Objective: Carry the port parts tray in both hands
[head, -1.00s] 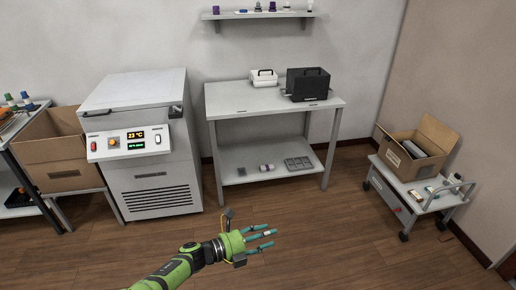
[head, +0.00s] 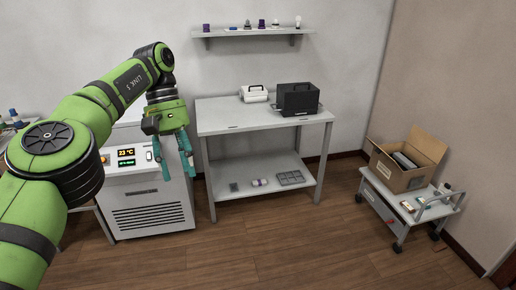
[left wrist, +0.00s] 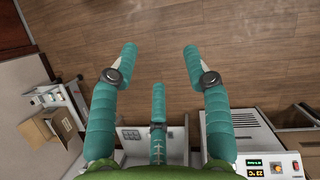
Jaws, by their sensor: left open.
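A flat grey tray with compartments (head: 291,177) lies on the lower shelf of the white table (head: 222,118), toward its right side; I take it to be the port parts tray. My left gripper (head: 172,162) has teal fingers, spread and pointing down. It hangs in front of the white floor unit, left of the table and well apart from the tray. In the left wrist view the gripper (left wrist: 160,62) is open, with nothing between its fingers and bare floor beyond. My right gripper is not in view.
Small cylinders (head: 259,182) lie left of the tray. A black box (head: 298,98) and a white device (head: 254,94) stand on the tabletop. The white floor unit (head: 150,208) is left; a cart (head: 388,210) with a cardboard box (head: 398,180) is right. Floor in front is clear.

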